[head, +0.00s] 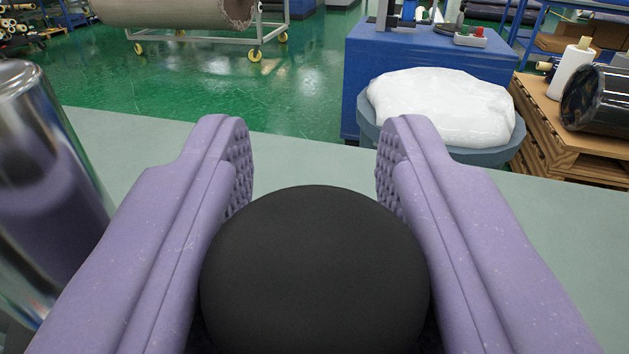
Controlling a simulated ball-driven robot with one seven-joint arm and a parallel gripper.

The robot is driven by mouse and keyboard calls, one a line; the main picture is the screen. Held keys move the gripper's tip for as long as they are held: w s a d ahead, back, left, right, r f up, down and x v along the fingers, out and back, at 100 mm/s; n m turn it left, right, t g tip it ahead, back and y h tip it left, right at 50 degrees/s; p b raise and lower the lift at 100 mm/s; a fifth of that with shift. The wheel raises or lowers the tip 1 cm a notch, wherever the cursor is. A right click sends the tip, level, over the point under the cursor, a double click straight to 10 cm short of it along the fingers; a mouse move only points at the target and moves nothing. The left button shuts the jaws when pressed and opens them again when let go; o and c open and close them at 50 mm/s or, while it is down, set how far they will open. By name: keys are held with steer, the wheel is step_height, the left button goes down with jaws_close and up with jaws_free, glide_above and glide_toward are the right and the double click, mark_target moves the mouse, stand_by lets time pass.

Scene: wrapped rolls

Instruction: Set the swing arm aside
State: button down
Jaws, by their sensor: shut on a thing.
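My gripper (313,160) has two lavender fingers with studded inner pads, pointing away from me over a pale grey-green surface (310,158). It is shut on a smooth black rounded thing (315,270), which fills the gap between the fingers low in the view. The fingertips stand apart beyond it. Only its domed top shows, so I cannot tell whether it is the end of the swing arm. A shiny chrome cylinder (40,170) leans at the left edge, close beside the left finger and reflecting lavender. No other part that is clearly a swing arm shows.
A dark wrapped roll (600,100) lies on a wooden pallet (570,150) at right. Green floor (290,80) is clear in the middle.

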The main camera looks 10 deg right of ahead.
steer(key=shift+f, duration=0.1)
stand_by(0.3)
steer(key=c, duration=1.1)
jaws_free()
steer(key=shift+o, duration=0.2)
steer(key=shift+s, duration=0.1)
steer(key=s+p, duration=0.2)
steer(key=s, duration=0.5)
steer(key=shift+s+a, duration=0.35)
steer(key=shift+a, duration=0.05)
